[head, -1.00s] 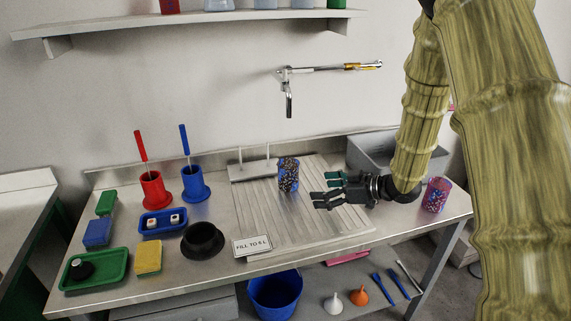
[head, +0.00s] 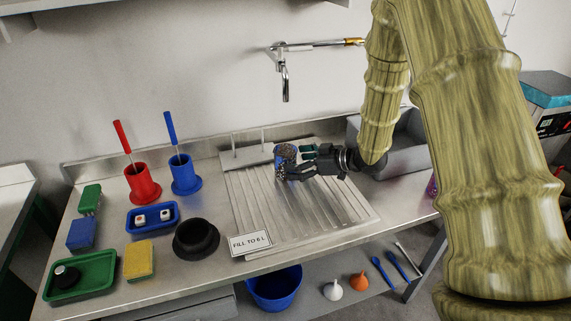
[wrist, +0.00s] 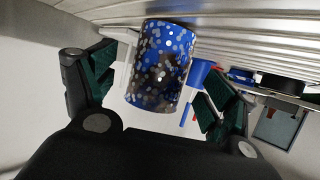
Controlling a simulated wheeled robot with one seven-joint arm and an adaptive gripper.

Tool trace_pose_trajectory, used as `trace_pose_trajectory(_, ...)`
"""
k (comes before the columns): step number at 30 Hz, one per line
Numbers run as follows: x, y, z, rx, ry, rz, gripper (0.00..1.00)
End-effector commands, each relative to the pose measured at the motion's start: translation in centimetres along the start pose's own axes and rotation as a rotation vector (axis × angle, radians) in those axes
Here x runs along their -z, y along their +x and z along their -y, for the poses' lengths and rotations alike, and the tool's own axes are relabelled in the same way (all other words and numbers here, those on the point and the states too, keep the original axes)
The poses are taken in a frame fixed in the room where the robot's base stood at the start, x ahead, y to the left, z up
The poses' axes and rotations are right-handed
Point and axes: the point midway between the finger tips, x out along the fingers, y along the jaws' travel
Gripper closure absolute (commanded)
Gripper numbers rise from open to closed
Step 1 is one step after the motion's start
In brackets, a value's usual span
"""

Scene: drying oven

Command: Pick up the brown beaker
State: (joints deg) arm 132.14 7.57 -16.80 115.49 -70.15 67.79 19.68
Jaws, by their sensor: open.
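A speckled cylindrical beaker (head: 284,155), blue with brown and pale spots, stands on the ribbed draining board (head: 262,205). It is the nearest match to the brown beaker. My gripper (head: 302,162) is open at its right side in the head view, with the fingers pointing at it. In the wrist view the beaker (wrist: 160,65) sits between the two dark green finger pads, with visible gaps on both sides. It looks upright, and no grip on it shows.
A sign (head: 250,243) and a black round holder (head: 196,238) are in front and left. Red (head: 142,183) and blue (head: 185,175) holders stand farther left. A faucet (head: 285,85) hangs above. A grey basin (head: 408,145) lies right.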

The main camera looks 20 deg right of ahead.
Motion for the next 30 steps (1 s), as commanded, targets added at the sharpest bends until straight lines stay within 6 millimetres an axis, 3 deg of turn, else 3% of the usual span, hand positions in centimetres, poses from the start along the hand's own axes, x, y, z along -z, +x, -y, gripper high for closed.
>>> trace_pose_trajectory(12, -0.2, 4.7, -0.1, 0.003, -0.001, 0.000, 0.15)
trace_pose_trajectory(20, -0.2, 5.1, -0.1, 0.002, -0.001, 0.000, 0.15)
trace_pose_trajectory(28, -0.2, 5.0, -0.1, 0.002, -0.001, 0.000, 0.64)
trace_pose_trajectory(30, -0.2, 5.0, -0.1, 0.002, -0.001, 0.000, 0.67)
